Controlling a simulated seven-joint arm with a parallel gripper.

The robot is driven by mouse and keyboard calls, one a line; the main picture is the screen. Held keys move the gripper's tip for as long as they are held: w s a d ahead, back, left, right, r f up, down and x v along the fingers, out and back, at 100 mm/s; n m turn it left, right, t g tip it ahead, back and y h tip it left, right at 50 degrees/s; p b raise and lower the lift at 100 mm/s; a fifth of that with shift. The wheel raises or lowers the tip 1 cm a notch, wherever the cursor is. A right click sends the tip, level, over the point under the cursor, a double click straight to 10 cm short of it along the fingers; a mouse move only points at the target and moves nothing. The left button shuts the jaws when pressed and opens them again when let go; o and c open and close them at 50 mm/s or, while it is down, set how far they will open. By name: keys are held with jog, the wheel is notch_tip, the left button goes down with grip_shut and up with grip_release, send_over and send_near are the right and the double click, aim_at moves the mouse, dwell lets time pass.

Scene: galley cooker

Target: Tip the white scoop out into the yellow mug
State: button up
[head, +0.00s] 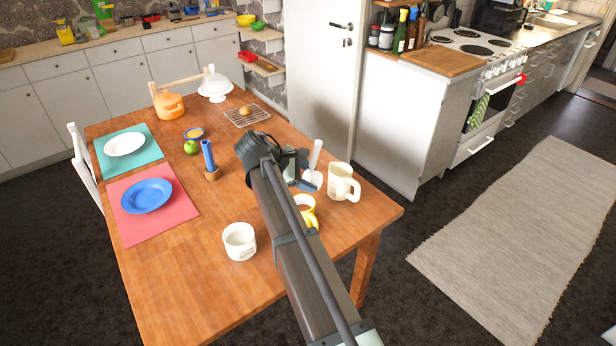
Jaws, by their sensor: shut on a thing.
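The white scoop (313,178) is at my gripper (303,170), over the right part of the wooden table. Its handle points up and its broad end is low, between my gripper and a cream jug. My gripper is shut on the scoop; the arm hides part of the grip. Whether the scoop holds anything is too small to tell. The yellow mug (310,217) stands on the table just below the scoop in the picture.
The cream jug (341,183) stands close to the right of the scoop and mug. A white cup (240,242) stands left of my arm. The table's right corner is clear.

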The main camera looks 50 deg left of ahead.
jog(key=shift+s+a+f+t+h, duration=0.1)
jog(key=shift+s+f+t+h, duration=0.15)
jog(key=shift+t, duration=0.35)
jog(key=shift+s+a+f+t+h, duration=0.15)
jog(key=shift+t+h, duration=0.15)
jog(key=shift+t, duration=0.3)
jog(key=shift+s+f+t+h, duration=0.15)
jog(key=shift+f+t+h, duration=0.1)
jog(key=shift+t, duration=0.35)
dwell(0.9)
jog(key=shift+r, duration=0.15)
jog(key=shift+w+d+r+g, duration=0.1)
jog(key=shift+w+r+g, duration=0.1)
jog(key=shift+g, duration=0.3)
jog(key=shift+g+y, duration=0.4)
jog(key=shift+w, duration=0.1)
jog(key=shift+w+d+r+g+y, duration=0.1)
jog(key=shift+w+r+g+y, duration=0.1)
jog(key=shift+g, duration=0.3)
jog(key=shift+w+d+r+g+y, duration=0.1)
jog(key=shift+w+g+y, duration=0.1)
jog(key=shift+g, duration=0.3)
